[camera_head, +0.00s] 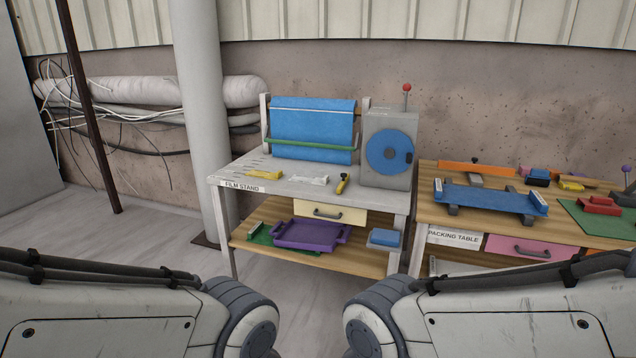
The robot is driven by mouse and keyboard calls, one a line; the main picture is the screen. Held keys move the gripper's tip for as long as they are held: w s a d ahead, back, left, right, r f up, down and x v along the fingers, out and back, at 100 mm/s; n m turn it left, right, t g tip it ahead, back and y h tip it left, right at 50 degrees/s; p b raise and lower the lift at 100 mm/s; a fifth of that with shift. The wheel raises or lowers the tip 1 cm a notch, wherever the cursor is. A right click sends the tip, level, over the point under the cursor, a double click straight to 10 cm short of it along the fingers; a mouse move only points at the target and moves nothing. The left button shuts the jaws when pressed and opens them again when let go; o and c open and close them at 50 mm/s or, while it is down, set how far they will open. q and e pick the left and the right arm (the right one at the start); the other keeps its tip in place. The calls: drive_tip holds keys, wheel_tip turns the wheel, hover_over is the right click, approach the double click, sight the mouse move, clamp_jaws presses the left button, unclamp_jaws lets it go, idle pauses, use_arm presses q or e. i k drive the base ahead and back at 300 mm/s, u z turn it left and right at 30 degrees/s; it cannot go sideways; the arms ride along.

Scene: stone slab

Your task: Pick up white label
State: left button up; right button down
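A small, flat white piece (308,180) lies on the top of the film stand (290,193), between a yellow item and a yellow-and-black tool. It may be the white label, but I cannot tell for sure. White name plates also show on the furniture fronts, one reading FILM STAND (243,187) and one reading PACKING TABLE (454,237). My two arms come in at the lower left and lower right, well in front of the furniture. Neither gripper is in view.
A blue film roll (312,125) and a grey machine with a blue disc (388,152) stand at the stand's back. A purple tray (305,235) is on the lower shelf. The packing table (430,208) at right holds a blue tray (490,197). A pillar (203,100) stands left.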

sight(323, 182)
drive_tip(key=u, duration=0.5)
drive_tip(key=k, duration=0.6)
drive_tip(key=u, duration=0.7)
drive_tip(key=i, duration=1.65)
drive_tip(key=z, duration=0.2)
drive_tip(key=i, duration=2.1)
drive_tip(key=z, duration=1.35)
drive_tip(key=i, duration=1.35)
drive_tip(key=z, duration=1.35)
drive_tip(key=i, duration=0.4)
drive_tip(key=z, duration=0.05)
